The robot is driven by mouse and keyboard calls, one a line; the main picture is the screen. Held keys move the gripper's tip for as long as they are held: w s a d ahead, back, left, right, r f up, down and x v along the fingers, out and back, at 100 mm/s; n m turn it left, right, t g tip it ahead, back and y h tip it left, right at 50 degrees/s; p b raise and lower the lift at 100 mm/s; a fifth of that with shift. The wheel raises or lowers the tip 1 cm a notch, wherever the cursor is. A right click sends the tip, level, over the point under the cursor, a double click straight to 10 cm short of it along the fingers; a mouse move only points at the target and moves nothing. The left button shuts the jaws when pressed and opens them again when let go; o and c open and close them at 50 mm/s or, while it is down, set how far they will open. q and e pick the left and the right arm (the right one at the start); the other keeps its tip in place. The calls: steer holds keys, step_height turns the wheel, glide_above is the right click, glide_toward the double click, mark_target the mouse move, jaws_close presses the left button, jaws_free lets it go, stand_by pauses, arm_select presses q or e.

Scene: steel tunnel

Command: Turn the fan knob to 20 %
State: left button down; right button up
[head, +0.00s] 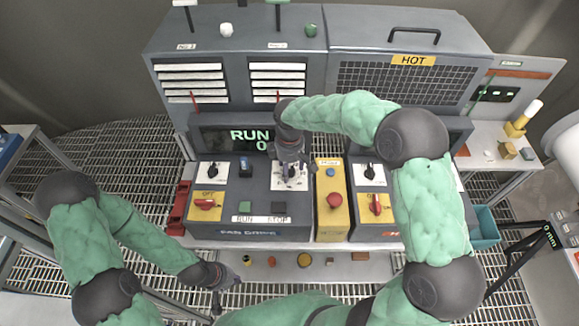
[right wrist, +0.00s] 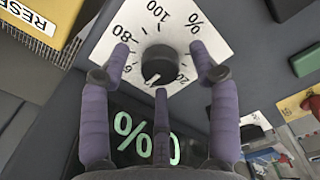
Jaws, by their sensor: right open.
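The fan knob (right wrist: 160,65) is a round black knob on a white percent dial plate (right wrist: 215,22) in the right wrist view. Its white pointer mark faces the lower left of that picture, and a partly covered 20 mark is to its lower right. In the head view the plate (head: 277,184) shows, with the knob mostly hidden by my right gripper (head: 290,170). That gripper is open, with its fingers around the knob and a visible gap on either side. My left gripper (head: 217,290) is low, in front of the console; its jaws are too small to read.
The display (head: 250,139) reads RUN and 0. A yellow panel with a red button (head: 334,201) stands right of the dial. Red switches (head: 207,204) (head: 376,205) and the RUN and STOP buttons (head: 245,207) (head: 278,208) are close by.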

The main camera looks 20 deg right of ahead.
steer(key=c, duration=1.1)
steer(key=shift+c, duration=0.2)
steer(key=shift+m, duration=0.4)
steer(key=m+b, duration=0.1)
steer(key=m, duration=0.3)
steer(key=shift+m, duration=0.4)
steer(key=m+b, duration=0.1)
steer(key=m, duration=0.3)
steer(key=shift+m, duration=0.4)
steer(key=shift+b, duration=0.3)
